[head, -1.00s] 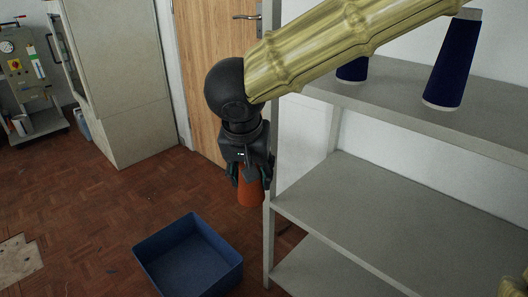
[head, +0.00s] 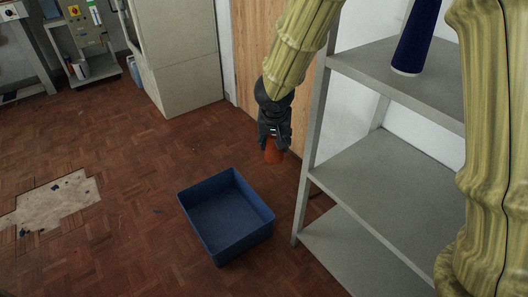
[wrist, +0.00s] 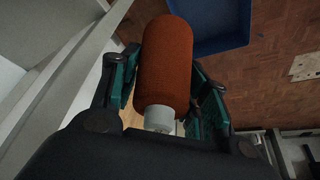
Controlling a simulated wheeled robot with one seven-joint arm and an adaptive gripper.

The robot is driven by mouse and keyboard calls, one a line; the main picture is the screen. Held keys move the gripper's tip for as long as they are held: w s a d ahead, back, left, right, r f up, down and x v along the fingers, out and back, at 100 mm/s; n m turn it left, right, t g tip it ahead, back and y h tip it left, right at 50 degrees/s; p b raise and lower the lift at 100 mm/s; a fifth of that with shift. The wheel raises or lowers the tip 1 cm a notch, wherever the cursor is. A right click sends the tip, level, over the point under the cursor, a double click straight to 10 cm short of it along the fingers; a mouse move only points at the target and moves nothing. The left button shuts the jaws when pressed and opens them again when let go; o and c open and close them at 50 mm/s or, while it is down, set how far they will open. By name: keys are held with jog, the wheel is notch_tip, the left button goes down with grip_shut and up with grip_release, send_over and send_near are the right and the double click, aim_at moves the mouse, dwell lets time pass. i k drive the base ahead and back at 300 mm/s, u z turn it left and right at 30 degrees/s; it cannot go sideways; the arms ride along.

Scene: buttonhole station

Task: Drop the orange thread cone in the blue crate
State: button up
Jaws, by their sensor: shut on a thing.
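The orange thread cone (head: 274,151) is held in my gripper (head: 273,138), hanging below it in the head view. In the wrist view the cone (wrist: 165,65) lies between the two green-padded fingers of my gripper (wrist: 160,88), with its pale tip towards the palm. The blue crate (head: 222,246) stands on the floor, open and empty as far as I can see. In the head view the cone appears above and beyond the crate's far right corner. In the wrist view part of the crate (wrist: 222,45) shows past the cone, to its right.
A grey shelf unit (head: 375,165) stands to the right of the crate, with a dark blue cone (head: 416,38) on its upper shelf. A wooden door (head: 256,45) and a pale cabinet (head: 178,60) are behind. The floor left of the crate is open, with a damaged patch (head: 55,203).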

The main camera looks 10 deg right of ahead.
aim_at(219, 235)
jog(key=z, duration=0.05)
jog(key=k, duration=1)
jog(key=u, duration=0.8)
jog(key=i, duration=1.4)
jog(key=z, duration=0.6)
